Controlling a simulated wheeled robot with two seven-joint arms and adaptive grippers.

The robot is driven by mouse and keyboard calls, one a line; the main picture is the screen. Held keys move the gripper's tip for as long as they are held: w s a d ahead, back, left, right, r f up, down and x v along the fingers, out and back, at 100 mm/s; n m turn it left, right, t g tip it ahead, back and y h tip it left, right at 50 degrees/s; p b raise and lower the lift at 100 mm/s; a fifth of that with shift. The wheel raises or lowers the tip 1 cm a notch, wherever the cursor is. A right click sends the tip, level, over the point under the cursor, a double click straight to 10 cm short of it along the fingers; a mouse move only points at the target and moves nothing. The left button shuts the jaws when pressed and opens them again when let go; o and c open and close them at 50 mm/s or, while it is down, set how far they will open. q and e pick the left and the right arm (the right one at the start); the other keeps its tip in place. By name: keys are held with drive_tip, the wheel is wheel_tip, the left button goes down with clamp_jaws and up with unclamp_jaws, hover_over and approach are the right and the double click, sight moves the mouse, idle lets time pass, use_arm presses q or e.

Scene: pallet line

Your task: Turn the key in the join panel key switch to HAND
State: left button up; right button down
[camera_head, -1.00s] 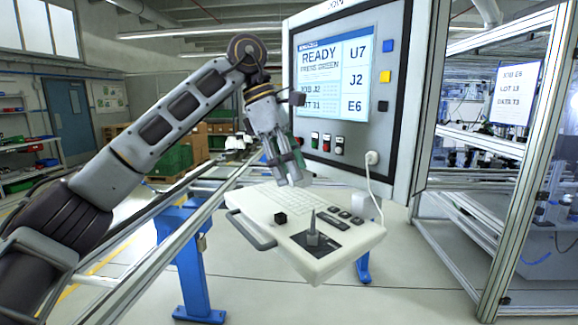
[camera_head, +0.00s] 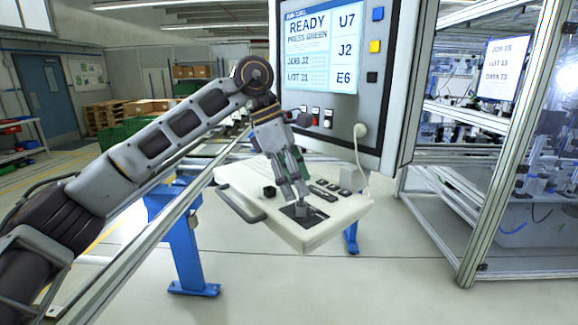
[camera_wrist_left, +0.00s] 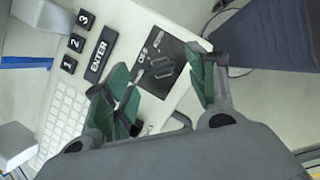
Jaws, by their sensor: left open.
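The key switch plate (camera_head: 316,215) is a dark square on the white slanted console of the join panel. It also shows in the left wrist view (camera_wrist_left: 178,50), with an OFF mark and small grey parts on it. The grey key (camera_head: 302,210) stands up from the plate, partly behind my fingers in the head view. I cannot read which position it points to. My left gripper (camera_head: 297,194) is open just above the key; in the left wrist view its green pads (camera_wrist_left: 160,82) lie either side of the plate's near part. I cannot tell whether they touch the key. My right gripper is not in view.
A white cable hangs at right. A framed enclosure (camera_head: 490,170) stands further right.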

use_arm(q)
drive_tip(key=shift+x, duration=1.85)
drive_tip(key=shift+f, duration=0.1)
drive_tip(key=c, duration=0.9)
drive_tip(key=shift+c, duration=1)
drive_tip(key=shift+n, duration=0.4)
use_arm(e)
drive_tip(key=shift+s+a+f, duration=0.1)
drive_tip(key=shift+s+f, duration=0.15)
